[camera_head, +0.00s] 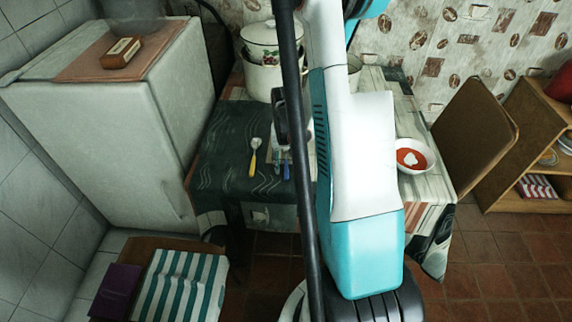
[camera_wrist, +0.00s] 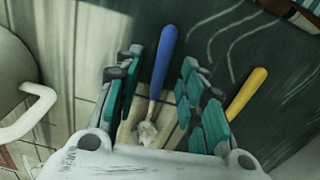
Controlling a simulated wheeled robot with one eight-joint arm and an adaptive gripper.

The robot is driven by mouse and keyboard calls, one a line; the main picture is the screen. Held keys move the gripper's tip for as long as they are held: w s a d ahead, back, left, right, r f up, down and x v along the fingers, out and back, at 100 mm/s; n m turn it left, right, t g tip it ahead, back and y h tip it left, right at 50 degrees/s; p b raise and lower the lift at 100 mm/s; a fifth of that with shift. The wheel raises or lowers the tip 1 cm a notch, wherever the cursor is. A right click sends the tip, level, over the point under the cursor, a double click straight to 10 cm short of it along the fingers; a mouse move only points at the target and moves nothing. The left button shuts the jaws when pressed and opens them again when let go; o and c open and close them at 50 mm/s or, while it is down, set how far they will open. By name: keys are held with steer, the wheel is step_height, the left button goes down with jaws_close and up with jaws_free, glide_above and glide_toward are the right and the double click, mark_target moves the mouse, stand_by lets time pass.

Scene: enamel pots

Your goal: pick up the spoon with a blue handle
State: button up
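The spoon's blue handle (camera_wrist: 164,60) shows in the wrist view, running up and down between my fingers. My gripper (camera_wrist: 161,66) is open, with a teal-padded finger pair on either side of the handle and a gap on both sides. A yellow handle (camera_wrist: 247,95) lies to the right, outside my right fingers.
Enamel pots (camera_head: 262,75) stand at the back of the table, and a pale pot (camera_wrist: 12,75) with a handle is close on the left in the wrist view. A bowl of red soup (camera_head: 413,156) is at right. The dark cloth (camera_head: 225,135) left of the cutlery is clear.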

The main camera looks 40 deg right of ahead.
jaws_close()
steer(key=shift+r, duration=0.1)
